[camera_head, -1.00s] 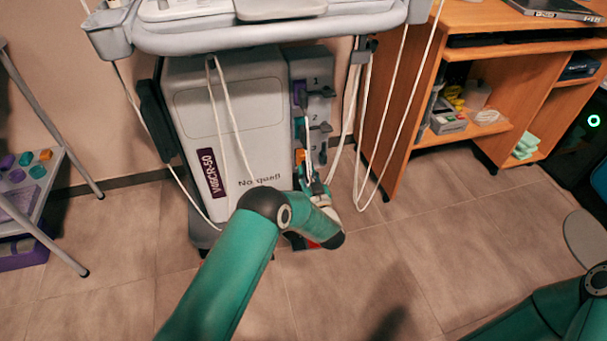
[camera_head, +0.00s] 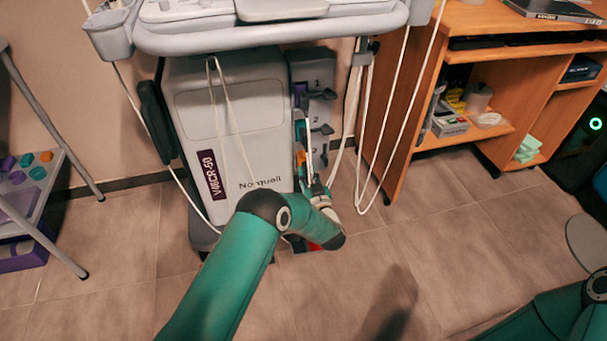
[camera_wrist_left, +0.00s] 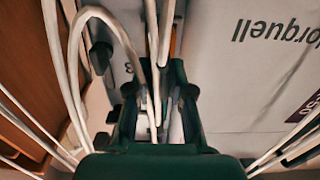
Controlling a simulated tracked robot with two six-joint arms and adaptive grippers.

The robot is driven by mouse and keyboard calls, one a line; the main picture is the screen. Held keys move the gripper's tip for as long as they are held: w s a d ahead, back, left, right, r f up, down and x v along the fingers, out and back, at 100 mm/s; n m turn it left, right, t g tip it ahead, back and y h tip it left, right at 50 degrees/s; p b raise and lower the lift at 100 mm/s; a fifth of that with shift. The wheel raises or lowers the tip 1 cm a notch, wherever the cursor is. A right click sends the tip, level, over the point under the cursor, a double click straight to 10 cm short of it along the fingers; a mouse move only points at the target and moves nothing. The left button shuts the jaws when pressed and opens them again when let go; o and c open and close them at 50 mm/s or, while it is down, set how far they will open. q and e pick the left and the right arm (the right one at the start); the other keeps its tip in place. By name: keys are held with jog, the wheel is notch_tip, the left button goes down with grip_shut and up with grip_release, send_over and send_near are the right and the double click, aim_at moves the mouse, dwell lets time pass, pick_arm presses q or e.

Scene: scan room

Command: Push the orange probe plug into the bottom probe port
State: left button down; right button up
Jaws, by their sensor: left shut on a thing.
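The orange probe plug (camera_head: 301,158) shows as a small orange patch low on the grey port column (camera_head: 318,72) of the cart, beside the bottom port's level. My left gripper (camera_head: 309,166) is at the plug, shut on it, with my forearm below hiding the column's lower part. The bottom port itself is hidden behind the gripper, and I cannot tell how deep the plug sits. Purple and teal pieces show higher, beside numbers 1 and 2. In the left wrist view, my left gripper (camera_wrist_left: 158,100) has white cables running between and past its fingers. My right gripper is out of view.
The white cart body (camera_head: 235,115) stands left of the ports. White cables (camera_head: 362,130) hang right of them. A wooden desk (camera_head: 400,125) stands at the right, and a small table (camera_head: 50,165) with coloured pieces at the left. The floor in front is clear.

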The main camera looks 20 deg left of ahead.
pick_arm(q)
jog(key=shift+b+x, duration=1.1)
jog(key=shift+x, duration=0.1)
dwell(2.0)
jog(key=shift+f, duration=0.1)
dwell(0.5)
jog(key=c, duration=1)
grip_release()
jog(key=shift+o, duration=0.2)
jog(key=shift+f, duration=0.1)
jog(key=shift+o, duration=0.4)
jog(key=shift+p+v, duration=0.5)
jog(key=shift+v, duration=1.1)
dwell(0.3)
